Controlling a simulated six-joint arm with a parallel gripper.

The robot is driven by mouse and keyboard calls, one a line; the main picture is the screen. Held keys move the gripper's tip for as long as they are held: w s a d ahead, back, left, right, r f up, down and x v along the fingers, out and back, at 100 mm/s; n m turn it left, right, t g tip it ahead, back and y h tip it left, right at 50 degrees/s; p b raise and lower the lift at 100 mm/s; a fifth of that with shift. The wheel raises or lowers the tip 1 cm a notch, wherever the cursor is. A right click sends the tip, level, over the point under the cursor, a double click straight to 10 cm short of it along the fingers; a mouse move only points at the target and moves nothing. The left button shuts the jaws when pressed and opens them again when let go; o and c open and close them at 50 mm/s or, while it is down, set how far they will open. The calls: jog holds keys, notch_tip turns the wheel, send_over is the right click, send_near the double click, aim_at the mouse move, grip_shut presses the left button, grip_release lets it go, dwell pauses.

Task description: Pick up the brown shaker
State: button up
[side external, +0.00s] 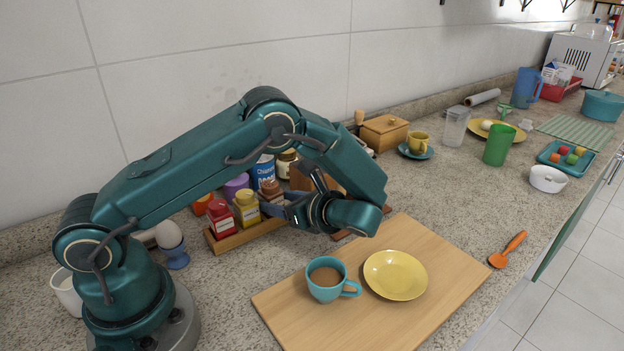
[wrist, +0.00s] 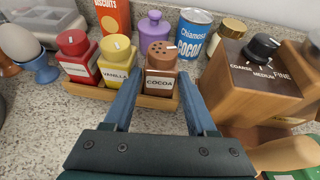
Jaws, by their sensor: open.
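The brown shaker (wrist: 160,72) has a holed brown lid and a white COCOA label. It stands upright at the right end of a wooden tray (wrist: 148,101) in the wrist view. The side view shows it (side external: 272,190) partly hidden by my gripper (side external: 279,207). My gripper is open and empty, its two fingers (wrist: 163,82) pointing toward the shaker, which appears between them. Whether the fingers reach around its sides or stop short of it, I cannot tell.
A yellow VANILLA shaker (wrist: 117,66) and a red shaker (wrist: 78,58) share the tray. A blue cocoa can (wrist: 193,35) and a purple container (wrist: 154,29) stand behind. A wooden grinder (wrist: 250,75) stands close on the right. A cup (side external: 326,278) sits on a board.

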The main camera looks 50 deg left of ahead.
aim_at(276, 200)
jog(key=x, duration=0.3)
jog(key=shift+a, duration=0.15)
grip_shut()
